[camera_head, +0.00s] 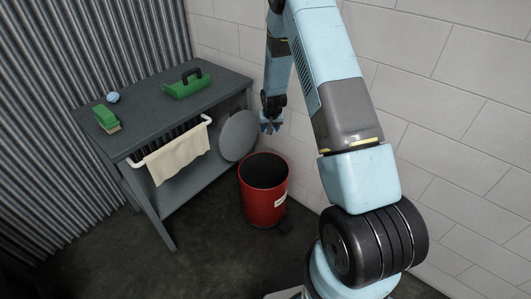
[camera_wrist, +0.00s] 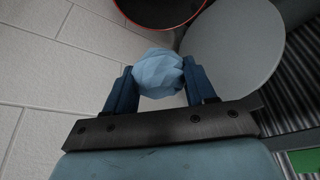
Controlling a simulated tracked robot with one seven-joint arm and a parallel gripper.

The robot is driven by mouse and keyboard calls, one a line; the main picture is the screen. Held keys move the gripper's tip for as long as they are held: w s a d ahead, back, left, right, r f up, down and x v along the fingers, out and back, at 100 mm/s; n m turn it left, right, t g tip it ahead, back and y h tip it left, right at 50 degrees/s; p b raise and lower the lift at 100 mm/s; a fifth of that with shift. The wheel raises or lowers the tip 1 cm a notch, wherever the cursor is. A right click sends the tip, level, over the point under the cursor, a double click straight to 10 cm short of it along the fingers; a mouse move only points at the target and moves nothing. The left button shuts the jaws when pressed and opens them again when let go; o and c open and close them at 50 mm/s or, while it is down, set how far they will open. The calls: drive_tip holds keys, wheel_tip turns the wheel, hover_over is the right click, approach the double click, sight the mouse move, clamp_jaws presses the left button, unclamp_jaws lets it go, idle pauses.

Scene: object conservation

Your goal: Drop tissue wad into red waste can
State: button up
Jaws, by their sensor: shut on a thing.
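A crumpled light-blue tissue wad (camera_wrist: 158,73) sits between the two dark blue fingers of my gripper (camera_wrist: 160,88) in the wrist view. In the head view my gripper (camera_head: 270,127) hangs above and slightly behind the red waste can, and the wad in it is too small to make out clearly. The red waste can (camera_head: 263,200) stands upright on the floor, open at the top, with its dark inside showing. Its rim (camera_wrist: 158,26) shows at the top of the wrist view, apart from the wad. A grey round lid (camera_head: 238,136) stands raised at its back left.
A dark grey workbench (camera_head: 145,92) stands at the left. On it are a green brush (camera_head: 107,119), a blue ball-like wad (camera_head: 113,97) and a green tool with a dark handle (camera_head: 187,85). A cream cloth (camera_head: 178,154) hangs on its front rail. A block wall (camera_head: 450,100) is behind.

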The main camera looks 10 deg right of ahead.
drive_tip(key=w+f+m, duration=0.1)
drive_tip(key=w+f, duration=0.1)
drive_tip(key=f, duration=1)
drive_tip(key=w+f+h, duration=0.1)
drive_tip(key=w+f, duration=0.1)
drive_tip(key=f, duration=1)
drive_tip(key=shift+w+f+m, duration=0.2)
drive_tip(key=shift+f+m, duration=0.15)
drive_tip(key=shift+m, duration=0.05)
drive_tip(key=o, duration=1.1)
drive_tip(key=v, duration=1.3)
drive_tip(key=shift+r, duration=0.3)
